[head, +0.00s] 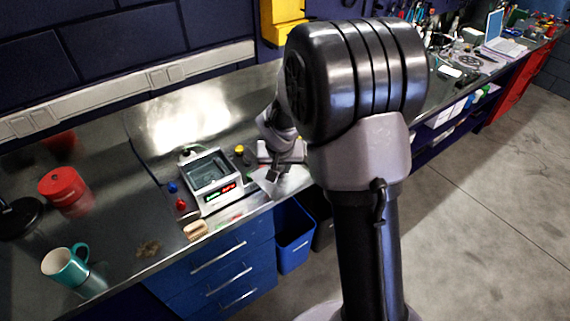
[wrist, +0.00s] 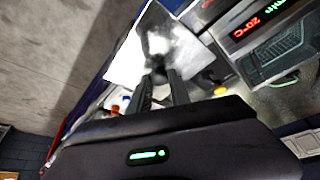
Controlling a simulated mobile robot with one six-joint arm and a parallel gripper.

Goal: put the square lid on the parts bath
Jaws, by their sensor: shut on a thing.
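The parts bath (head: 205,196) is a light box on the metal bench with a square open top, a dark inside and a lit red and green display. In the wrist view the bath (wrist: 238,40) is at the upper right, its display and dark basin partly in frame. My gripper (head: 272,173) is just right of the bath in the head view. In the wrist view my gripper (wrist: 160,75) is shut on the square lid (wrist: 128,58), a shiny pale plate. The lid (head: 266,184) looks tilted in the head view, beside the bath and apart from its opening.
Small blue (head: 172,188), red (head: 181,205) and yellow (head: 239,149) items stand close around the bath. A wooden block (head: 195,229) lies before it. A red tin (head: 62,187) and teal mug (head: 64,267) are left. A blue bin (head: 295,240) stands below the bench edge.

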